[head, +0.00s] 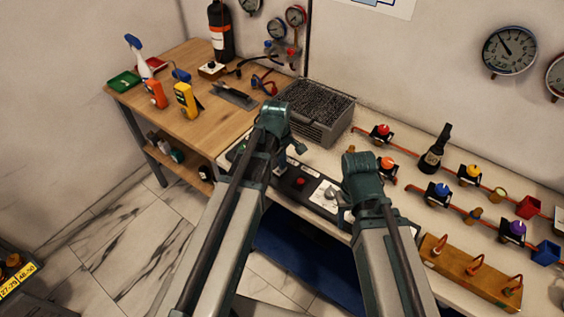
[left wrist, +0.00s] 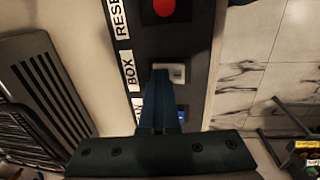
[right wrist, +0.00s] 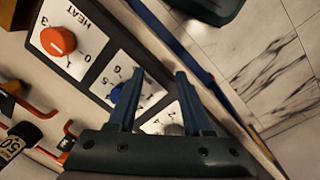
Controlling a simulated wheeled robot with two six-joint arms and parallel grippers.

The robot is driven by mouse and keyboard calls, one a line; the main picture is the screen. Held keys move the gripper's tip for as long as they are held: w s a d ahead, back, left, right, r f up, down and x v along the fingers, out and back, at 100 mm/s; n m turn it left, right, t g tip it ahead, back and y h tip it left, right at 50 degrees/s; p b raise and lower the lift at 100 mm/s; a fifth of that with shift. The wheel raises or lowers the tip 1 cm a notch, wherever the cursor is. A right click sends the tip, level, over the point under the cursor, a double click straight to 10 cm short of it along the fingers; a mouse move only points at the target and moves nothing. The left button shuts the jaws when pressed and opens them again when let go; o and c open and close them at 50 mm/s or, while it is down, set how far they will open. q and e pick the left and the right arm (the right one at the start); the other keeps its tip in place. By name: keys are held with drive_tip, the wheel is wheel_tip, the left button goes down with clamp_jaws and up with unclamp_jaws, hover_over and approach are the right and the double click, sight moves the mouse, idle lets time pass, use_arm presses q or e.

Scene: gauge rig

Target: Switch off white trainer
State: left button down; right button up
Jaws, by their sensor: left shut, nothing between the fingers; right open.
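A dark control panel (head: 313,200) runs along the bench's front edge, with a red button (head: 301,181) and a pale knob (head: 331,193). Nothing in view is labelled as the white trainer. In the left wrist view a white switch (left wrist: 172,70) sits beside a BOX label. My left gripper (left wrist: 162,76) is shut and empty, its tips at or just over that switch; contact is unclear. My right gripper (right wrist: 160,72) is open and empty above the panel's dials. An orange HEAT knob (right wrist: 57,41), a blue knob (right wrist: 118,92) and a partly hidden pale knob (right wrist: 172,130) show there.
A grey crate (head: 325,130) stands behind the panel. Coloured valves, a dark bottle (head: 436,150) and a wooden block with hooks (head: 470,268) occupy the right bench. A wooden table (head: 185,118) at left holds yellow and orange meters. Marble floor is open in front.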

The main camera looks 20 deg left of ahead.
use_arm(q)
drive_tip(key=shift+s, duration=0.2)
use_arm(e)
drive_tip(key=shift+f, duration=0.1)
use_arm(q)
drive_tip(key=shift+s+a, duration=0.2)
drive_tip(key=shift+s, duration=0.3)
use_arm(e)
drive_tip(key=shift+w, duration=0.1)
use_arm(q)
drive_tip(key=shift+s+a, duration=0.1)
drive_tip(key=shift+s, duration=0.05)
drive_tip(key=shift+r, duration=0.15)
use_arm(e)
drive_tip(key=shift+r, duration=0.25)
